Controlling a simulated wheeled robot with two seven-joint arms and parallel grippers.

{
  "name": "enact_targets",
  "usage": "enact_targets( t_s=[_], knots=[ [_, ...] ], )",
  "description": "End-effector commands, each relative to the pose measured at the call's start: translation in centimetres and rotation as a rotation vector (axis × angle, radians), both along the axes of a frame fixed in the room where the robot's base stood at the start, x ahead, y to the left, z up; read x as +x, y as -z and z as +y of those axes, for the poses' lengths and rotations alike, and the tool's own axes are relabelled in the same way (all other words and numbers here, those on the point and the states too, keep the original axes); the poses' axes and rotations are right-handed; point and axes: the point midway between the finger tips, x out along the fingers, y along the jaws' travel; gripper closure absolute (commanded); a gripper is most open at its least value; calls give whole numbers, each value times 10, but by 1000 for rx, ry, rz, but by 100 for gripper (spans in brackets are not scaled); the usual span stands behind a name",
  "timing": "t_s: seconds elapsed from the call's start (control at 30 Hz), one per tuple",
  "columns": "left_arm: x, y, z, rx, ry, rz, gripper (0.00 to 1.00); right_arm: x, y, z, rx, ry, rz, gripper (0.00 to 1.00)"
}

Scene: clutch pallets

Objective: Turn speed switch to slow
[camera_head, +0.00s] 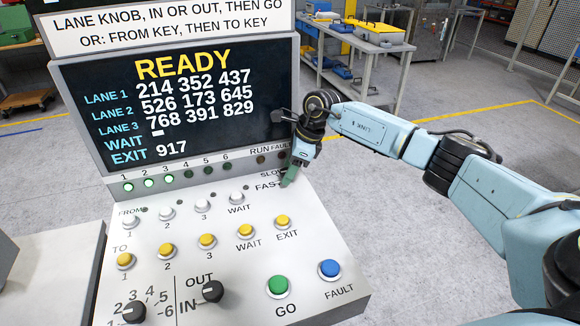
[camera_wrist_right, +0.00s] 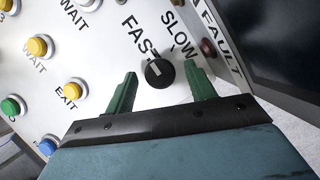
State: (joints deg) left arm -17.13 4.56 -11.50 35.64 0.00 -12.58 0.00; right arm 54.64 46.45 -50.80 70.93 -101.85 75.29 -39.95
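The speed switch (camera_wrist_right: 159,73) is a round black knob with a white pointer mark, on the sloped panel between the printed words FAST and SLOW. Its mark lies on the side towards FAST. My right gripper (camera_wrist_right: 162,72) is open, with one green finger on each side of the knob and visible gaps to it. In the head view my right gripper (camera_head: 288,176) is at the panel's upper right, by the SLOW and FAST labels, and hides the switch. My left gripper is not in view.
Yellow buttons (camera_head: 246,230), a green GO button (camera_head: 278,286) and a blue FAULT button (camera_head: 330,269) sit on the panel. The screen (camera_head: 170,100) rises behind it and reads READY. A dark red lamp (camera_wrist_right: 208,48) is near the right finger. Open floor lies right of the console.

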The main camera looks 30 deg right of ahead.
Motion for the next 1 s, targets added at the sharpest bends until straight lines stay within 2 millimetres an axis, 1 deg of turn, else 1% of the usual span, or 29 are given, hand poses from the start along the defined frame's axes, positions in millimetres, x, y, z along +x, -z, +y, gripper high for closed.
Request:
enact_targets(
  t_s=[0.03, 0.3, 0.33, 0.67, 0.87, 1.0],
  knots=[
    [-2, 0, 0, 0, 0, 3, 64, 0, 0, 0, 0, 0, 0, 51],
    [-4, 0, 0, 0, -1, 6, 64, 0, 0, 0, 0, 0, 0, 87],
    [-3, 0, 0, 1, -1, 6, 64, 0, 0, 0, 0, 0, 0, 88],
    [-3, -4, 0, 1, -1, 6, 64, -1, -1, 0, -2, 53, 1, 89],
    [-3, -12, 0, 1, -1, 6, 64, -2, -2, 1, -1, 175, 1, 89],
    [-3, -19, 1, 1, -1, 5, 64, -2, -3, 2, -2, 296, -1, 89]
  ],
)
